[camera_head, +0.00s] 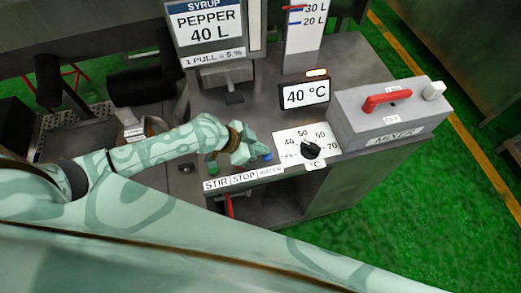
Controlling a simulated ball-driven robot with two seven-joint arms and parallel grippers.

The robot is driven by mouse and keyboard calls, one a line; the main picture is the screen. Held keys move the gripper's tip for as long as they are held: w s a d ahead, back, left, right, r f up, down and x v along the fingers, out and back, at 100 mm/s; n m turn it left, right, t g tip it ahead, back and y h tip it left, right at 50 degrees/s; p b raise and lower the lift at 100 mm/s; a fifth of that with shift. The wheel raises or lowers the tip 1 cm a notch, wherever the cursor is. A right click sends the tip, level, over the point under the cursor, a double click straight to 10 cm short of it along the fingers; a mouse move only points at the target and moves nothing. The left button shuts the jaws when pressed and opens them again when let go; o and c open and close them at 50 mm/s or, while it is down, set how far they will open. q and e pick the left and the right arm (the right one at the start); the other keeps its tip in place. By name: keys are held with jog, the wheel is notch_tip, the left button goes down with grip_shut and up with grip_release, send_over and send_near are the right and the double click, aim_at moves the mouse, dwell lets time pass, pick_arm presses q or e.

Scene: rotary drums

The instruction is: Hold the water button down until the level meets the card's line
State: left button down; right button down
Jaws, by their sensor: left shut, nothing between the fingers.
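My left gripper (258,154) is shut and empty, its fingertips at the blue button (267,157) above the WATER label (270,172). I cannot tell whether it touches or presses the button. The card (206,24) at the top reads SYRUP, PEPPER 40 L, 1 PULL = 5 %. The level gauge (304,40) shows marks for 30 L and 20 L, with a red marker near 30 L. Its upper part is cut off, and I cannot make out the water level. My right gripper is not in view.
A green button (212,167) stands above the STIR label. A dial (311,150) and a 40 °C display (305,94) are right of my gripper. The grey mixer box (388,117) with a red lever (387,100) stands further right. Green floor is free beyond it.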

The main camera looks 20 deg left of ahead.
pick_arm(q)
jog(key=shift+f, duration=0.45)
jog(key=shift+f, duration=0.1)
